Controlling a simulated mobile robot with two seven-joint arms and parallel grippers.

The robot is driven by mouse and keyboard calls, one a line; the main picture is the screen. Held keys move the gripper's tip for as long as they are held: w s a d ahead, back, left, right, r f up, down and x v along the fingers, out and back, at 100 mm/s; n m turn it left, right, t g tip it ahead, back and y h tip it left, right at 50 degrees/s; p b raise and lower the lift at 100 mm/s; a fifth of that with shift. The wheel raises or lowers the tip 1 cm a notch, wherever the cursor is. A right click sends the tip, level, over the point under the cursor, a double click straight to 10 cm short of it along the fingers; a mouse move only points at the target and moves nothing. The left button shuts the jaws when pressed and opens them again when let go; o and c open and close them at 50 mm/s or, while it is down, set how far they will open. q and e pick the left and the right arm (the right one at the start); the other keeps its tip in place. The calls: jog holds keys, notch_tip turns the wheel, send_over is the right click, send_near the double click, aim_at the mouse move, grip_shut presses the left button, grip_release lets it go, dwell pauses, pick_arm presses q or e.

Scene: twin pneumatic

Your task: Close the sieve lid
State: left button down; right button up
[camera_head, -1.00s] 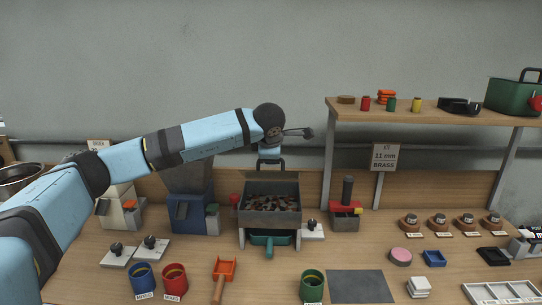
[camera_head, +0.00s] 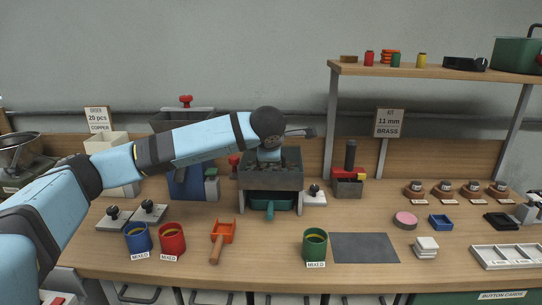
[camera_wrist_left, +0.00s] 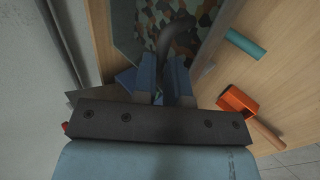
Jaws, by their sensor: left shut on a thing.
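The sieve (camera_head: 270,185) is a dark grey box on legs in the middle of the bench. My left gripper (camera_head: 268,160) is over it, shut on the lid's dark arched handle (camera_wrist_left: 178,35), which shows between the fingers (camera_wrist_left: 170,85) in the left wrist view. The lid is hinged at the back and looks tilted forward over the box. Its exact angle is hard to tell behind my wrist. Multicoloured buttons (camera_wrist_left: 203,17) show beyond the handle in the left wrist view; the box's inside is in dark shade in the head view. My right gripper is not in view.
A green tray (camera_head: 268,201) sits under the sieve. A red-and-grey tool (camera_head: 348,183) is to the right, a blue machine (camera_head: 187,186) to the left. A shelf (camera_head: 430,69) is at upper right.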

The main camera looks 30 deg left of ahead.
pick_arm(q)
jog(key=shift+s+d+f, duration=0.2)
jog(key=shift+f, duration=0.45)
jog(key=shift+s+d+f, duration=0.15)
jog(key=shift+f, duration=0.45)
jog(key=c, duration=1.4)
grip_release()
jog(key=shift+s, duration=0.1)
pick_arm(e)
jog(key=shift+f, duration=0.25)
pick_arm(q)
jog(key=shift+a, duration=0.1)
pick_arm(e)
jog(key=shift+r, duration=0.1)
pick_arm(q)
jog(key=shift+o, duration=0.3)
jog(key=shift+s+d+r+g, duration=0.1)
jog(key=shift+d+r+g, duration=0.1)
jog(key=shift+r+g, duration=0.15)
jog(key=p+v, duration=0.1)
jog(key=v, duration=1.2)
jog(key=shift+s+a+r, duration=0.1)
jog(key=shift+s+r, duration=0.1)
jog(key=shift+r, duration=0.15)
jog(key=shift+c, duration=0.4)
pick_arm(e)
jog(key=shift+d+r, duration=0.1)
